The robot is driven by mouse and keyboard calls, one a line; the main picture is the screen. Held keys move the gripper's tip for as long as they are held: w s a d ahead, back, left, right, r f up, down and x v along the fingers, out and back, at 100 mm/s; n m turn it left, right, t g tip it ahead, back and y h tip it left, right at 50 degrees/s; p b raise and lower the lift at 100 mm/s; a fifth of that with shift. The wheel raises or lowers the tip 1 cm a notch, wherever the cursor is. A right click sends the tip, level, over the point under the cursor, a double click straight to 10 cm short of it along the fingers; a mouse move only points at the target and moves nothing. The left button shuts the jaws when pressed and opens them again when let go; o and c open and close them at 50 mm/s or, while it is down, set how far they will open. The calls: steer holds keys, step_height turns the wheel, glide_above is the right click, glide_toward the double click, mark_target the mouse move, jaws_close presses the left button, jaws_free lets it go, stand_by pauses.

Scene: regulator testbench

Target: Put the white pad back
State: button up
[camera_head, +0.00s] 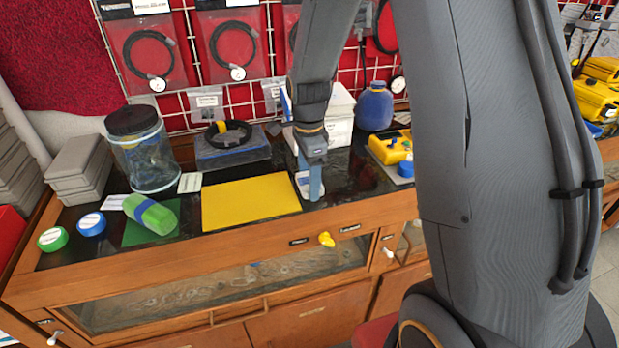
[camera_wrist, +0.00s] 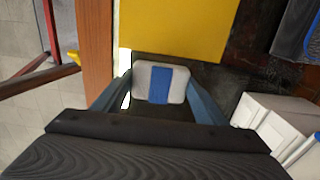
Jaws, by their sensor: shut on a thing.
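The white pad (camera_wrist: 147,84) has rounded corners and a broad blue stripe across its middle. It sits between the two blue fingers of my gripper (camera_wrist: 161,82), which is shut on it. In the head view, my gripper (camera_head: 311,187) points down at the counter, just right of the yellow mat, near the front edge. A small part of the white pad (camera_head: 302,178) shows beside the fingers there; the rest is hidden. I cannot tell if the pad touches the counter. The yellow mat (camera_head: 250,202) is bare, and its edge also shows above the pad in the wrist view (camera_wrist: 180,25).
A green bottle (camera_head: 150,214) lies on a green mat (camera_head: 139,235) at left, near a glass jar (camera_head: 145,160). A yellow device (camera_head: 388,148) is to the right.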

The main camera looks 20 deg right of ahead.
steer(key=shift+f, duration=0.1)
steer(key=o, duration=1.1)
step_height(320, 180, up, 11)
steer(key=b, duration=0.2)
steer(key=shift+s+d+f+n+t, duration=0.15)
steer(key=shift+s+f+n, duration=1)
steer(key=shift+s+n, duration=1.8)
steer(key=shift+s+a+f+n+t, duration=0.1)
steer(key=shift+s+f+n, duration=1.05)
steer(key=shift+s+n, duration=1.8)
steer(key=shift+s+d+f+n+t, duration=0.15)
steer(key=shift+s+f+n, duration=1)
steer(key=shift+s+n, duration=1.8)
steer(key=shift+w, duration=0.2)
